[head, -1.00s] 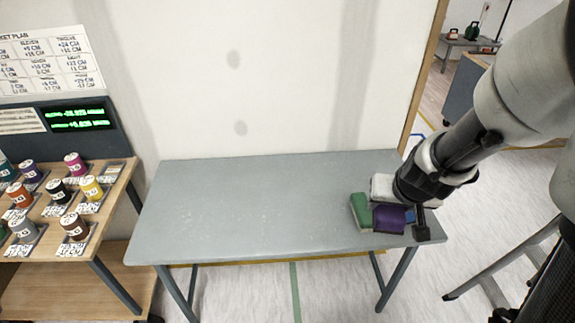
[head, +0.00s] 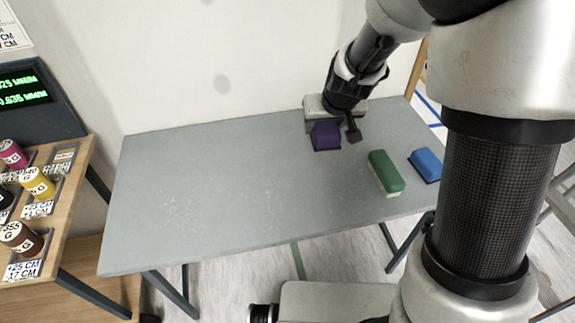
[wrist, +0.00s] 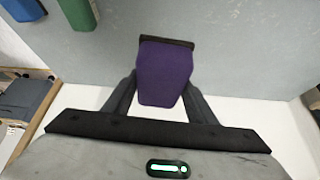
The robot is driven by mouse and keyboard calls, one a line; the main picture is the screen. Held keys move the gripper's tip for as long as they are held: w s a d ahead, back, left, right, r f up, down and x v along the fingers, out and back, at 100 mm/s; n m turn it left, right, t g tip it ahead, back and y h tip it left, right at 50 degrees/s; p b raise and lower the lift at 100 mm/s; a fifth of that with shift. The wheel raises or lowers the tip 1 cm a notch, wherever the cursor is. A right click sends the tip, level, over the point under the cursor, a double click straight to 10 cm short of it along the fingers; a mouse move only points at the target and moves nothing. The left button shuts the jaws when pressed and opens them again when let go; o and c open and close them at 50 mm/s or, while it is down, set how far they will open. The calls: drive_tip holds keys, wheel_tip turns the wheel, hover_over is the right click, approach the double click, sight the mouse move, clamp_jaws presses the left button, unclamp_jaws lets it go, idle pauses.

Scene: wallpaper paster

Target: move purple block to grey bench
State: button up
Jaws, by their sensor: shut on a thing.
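The purple block (head: 325,134) is over the back right part of the grey bench (head: 205,195) in the head view. My gripper (head: 338,131) is shut on it. In the wrist view the purple block (wrist: 165,72) sits between the two fingers, its dark edge facing the bench's middle. I cannot tell whether its underside touches the bench top.
A green block (head: 385,171) and a blue block (head: 426,164) lie on the bench's right end, apart from the purple one. The bench's left and middle are clear. A wooden shelf (head: 75,190) with labelled spools stands at left. A white wall is behind the bench.

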drive_tip(key=w+a+f+n+b, duration=0.1)
drive_tip(key=w+a+f+b, duration=0.2)
drive_tip(key=a+f+b, duration=0.3)
hover_over(298, 163)
drive_tip(key=s, duration=0.2)
drive_tip(key=shift+y, duration=0.3)
drive_tip(key=f, duration=0.6)
drive_tip(key=shift+w+d+f, duration=0.1)
drive_tip(key=shift+d+f, duration=0.2)
drive_tip(key=shift+f+b, duration=0.75)
drive_tip(key=shift+f, duration=1.3)
drive_tip(key=shift+f, duration=0.2)
drive_tip(key=o, duration=1.1)
drive_tip(key=shift+o, duration=0.2)
drive_tip(key=shift+r, duration=0.1)
